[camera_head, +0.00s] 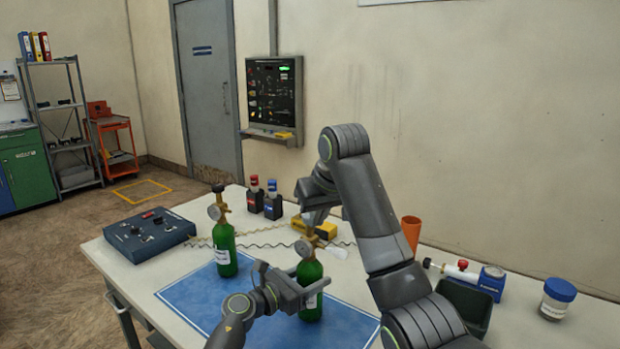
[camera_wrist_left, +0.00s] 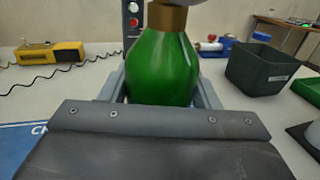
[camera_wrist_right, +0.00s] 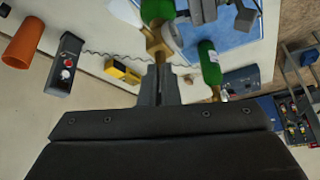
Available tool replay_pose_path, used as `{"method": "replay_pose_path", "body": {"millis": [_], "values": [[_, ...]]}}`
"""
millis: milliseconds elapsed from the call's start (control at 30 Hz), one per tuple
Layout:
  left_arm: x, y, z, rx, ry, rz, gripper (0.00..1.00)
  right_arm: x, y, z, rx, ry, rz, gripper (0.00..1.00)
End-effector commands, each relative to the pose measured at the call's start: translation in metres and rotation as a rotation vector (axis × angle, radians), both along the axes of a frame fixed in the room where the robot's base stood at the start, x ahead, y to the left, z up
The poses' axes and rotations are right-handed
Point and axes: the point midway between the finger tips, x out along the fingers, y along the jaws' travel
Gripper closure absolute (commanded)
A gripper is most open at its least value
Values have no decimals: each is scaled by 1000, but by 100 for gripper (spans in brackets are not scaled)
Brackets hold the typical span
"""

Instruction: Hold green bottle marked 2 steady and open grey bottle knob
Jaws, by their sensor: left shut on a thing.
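A green bottle (camera_head: 310,285) with a brass neck stands on the blue mat (camera_head: 190,298). My left gripper (camera_head: 307,290) is shut around its body, and the green body (camera_wrist_left: 163,68) fills the jaws in the left wrist view. Its label is too small to read. My right gripper (camera_head: 312,220) is at the top of this bottle. In the right wrist view its fingers (camera_wrist_right: 159,88) are close together beside the brass valve (camera_wrist_right: 156,42); the knob is hidden, and I cannot tell whether they grip it. A second green bottle (camera_head: 225,255) with a gauge stands to the left.
A blue control box (camera_head: 150,235) sits at the table's left. An orange cup (camera_head: 411,232), dark bin (camera_head: 465,300) and white jar (camera_head: 556,300) are on the right.

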Motion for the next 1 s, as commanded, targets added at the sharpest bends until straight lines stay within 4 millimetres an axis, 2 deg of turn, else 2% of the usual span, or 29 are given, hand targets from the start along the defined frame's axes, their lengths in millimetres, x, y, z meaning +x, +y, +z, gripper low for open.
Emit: {"method": "replay_pose_path", "body": {"millis": [567, 867, 1000], "values": [[-1, -1, 0, 4, -5, -4, 90, 4, -5, 0, 0, -5, -5, 100], [-1, -1, 0, 3, -4, -3, 90, -3, -9, 0, 0, -3, -3, 100], [-1, -1, 0, 2, -2, -2, 90, -3, -9, 11, 0, -5, -2, 100]]}}
